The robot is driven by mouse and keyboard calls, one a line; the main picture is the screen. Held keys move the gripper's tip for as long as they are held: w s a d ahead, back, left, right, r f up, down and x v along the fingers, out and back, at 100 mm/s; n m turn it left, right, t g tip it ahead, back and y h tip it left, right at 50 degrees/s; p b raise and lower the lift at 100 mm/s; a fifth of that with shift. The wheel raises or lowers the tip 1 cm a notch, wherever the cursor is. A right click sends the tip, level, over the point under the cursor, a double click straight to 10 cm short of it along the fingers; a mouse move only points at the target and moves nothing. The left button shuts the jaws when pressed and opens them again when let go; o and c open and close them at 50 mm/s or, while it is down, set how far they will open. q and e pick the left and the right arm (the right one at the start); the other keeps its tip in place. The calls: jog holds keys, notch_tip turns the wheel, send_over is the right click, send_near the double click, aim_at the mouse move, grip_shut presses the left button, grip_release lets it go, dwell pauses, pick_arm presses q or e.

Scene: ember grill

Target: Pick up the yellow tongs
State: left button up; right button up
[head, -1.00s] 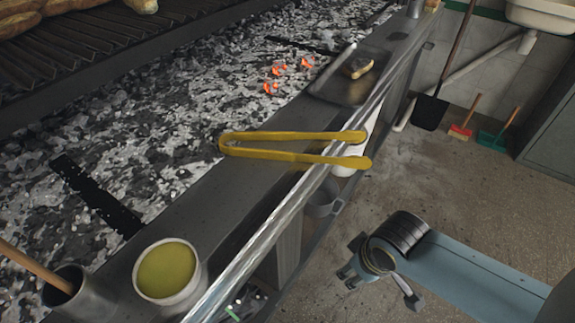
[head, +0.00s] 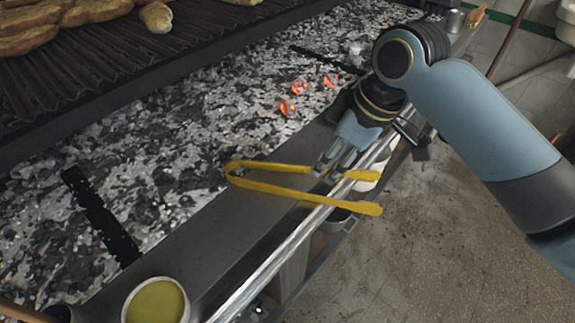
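The yellow tongs (head: 275,187) lie across the grill's metal front ledge. Their bend is at the left, and their two spread arms point right past the front rail. My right gripper (head: 327,172) reaches down over the tongs' far arm, near its right end, and covers a short part of that arm. Its two fingers show a small gap between them and look open. Whether they touch the tongs cannot be told. The near arm of the tongs is clear of the gripper. My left gripper is not in view.
A bowl of yellow-green liquid (head: 156,303) stands at the ledge's near left. The shiny rail (head: 262,262) runs along the front edge. Ash with glowing embers (head: 288,108) lies behind the ledge, below a rack (head: 100,68) with bread. Open floor (head: 440,250) lies at right.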

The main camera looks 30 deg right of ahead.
jog(key=w+r+n+y, duration=0.1)
jog(key=w+r+n, duration=0.2)
jog(key=w, duration=0.3)
send_over(288, 164)
jog(key=s+d, duration=0.1)
jog(key=d, duration=0.1)
notch_tip(288, 164, down, 4)
jog(key=shift+s+d+r, duration=0.1)
jog(key=shift+d, duration=0.05)
jog(key=x, duration=0.5)
jog(key=shift+s+a, duration=0.35)
jog(key=shift+w+f, duration=0.15)
jog(key=shift+f, duration=0.15)
jog(key=shift+c, duration=0.5)
grip_shut()
